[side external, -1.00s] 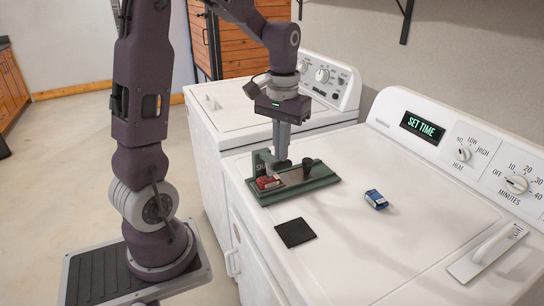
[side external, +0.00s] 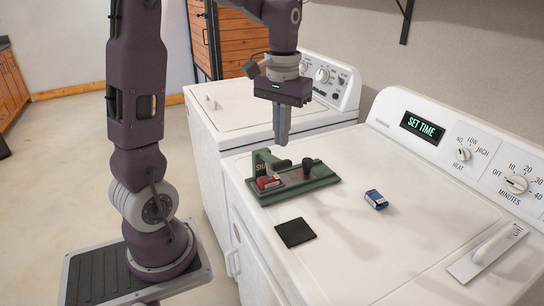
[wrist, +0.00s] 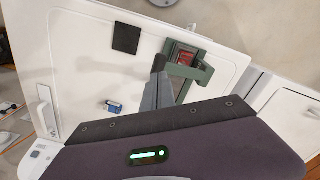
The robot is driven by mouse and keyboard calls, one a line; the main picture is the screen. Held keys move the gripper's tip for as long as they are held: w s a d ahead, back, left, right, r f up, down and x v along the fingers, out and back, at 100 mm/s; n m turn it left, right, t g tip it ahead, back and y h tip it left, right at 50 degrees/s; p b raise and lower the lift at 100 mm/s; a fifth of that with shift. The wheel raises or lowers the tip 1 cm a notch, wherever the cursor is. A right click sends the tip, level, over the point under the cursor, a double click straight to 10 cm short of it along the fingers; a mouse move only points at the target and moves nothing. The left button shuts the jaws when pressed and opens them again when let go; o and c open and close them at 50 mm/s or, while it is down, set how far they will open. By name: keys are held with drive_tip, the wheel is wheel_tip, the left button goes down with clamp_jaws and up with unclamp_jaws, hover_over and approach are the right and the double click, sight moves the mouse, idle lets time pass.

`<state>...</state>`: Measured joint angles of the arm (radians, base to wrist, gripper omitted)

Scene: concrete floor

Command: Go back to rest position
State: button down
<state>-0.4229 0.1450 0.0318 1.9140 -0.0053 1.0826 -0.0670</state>
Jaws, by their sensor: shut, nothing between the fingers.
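My gripper (side external: 282,138) is shut and empty. It points down above the green fixture (side external: 318,180), apart from it, on the white dryer top. The fixture has dark knobs and a red piece (side external: 268,182) in its left part. In the wrist view the closed fingers (wrist: 158,66) show beside the fixture (wrist: 192,70), and the red piece (wrist: 187,58) shows in it. A small blue object (side external: 376,199) lies on the dryer top to the right of the fixture; it also shows in the wrist view (wrist: 113,106).
A flat black square (side external: 295,232) lies on the dryer top in front of the fixture. The dryer's control panel (side external: 460,150) rises along the back. A second white machine (side external: 240,110) stands behind to the left. The dryer top's right part is mostly clear.

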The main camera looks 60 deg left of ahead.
drive_tip(key=shift+r, duration=1.1)
drive_tip(key=shift+d+r, duration=0.1)
drive_tip(key=shift+d, duration=0.05)
drive_tip(key=s+d+r+m+t, duration=0.1)
drive_tip(key=s+d+m+t, duration=0.4)
drive_tip(key=s+d, duration=0.8)
drive_tip(key=shift+s+d+m+t, duration=0.25)
drive_tip(key=shift+s+m, duration=0.25)
drive_tip(key=shift+s, duration=0.35)
drive_tip(key=shift+a+r, duration=0.1)
drive_tip(key=shift+r, duration=0.05)
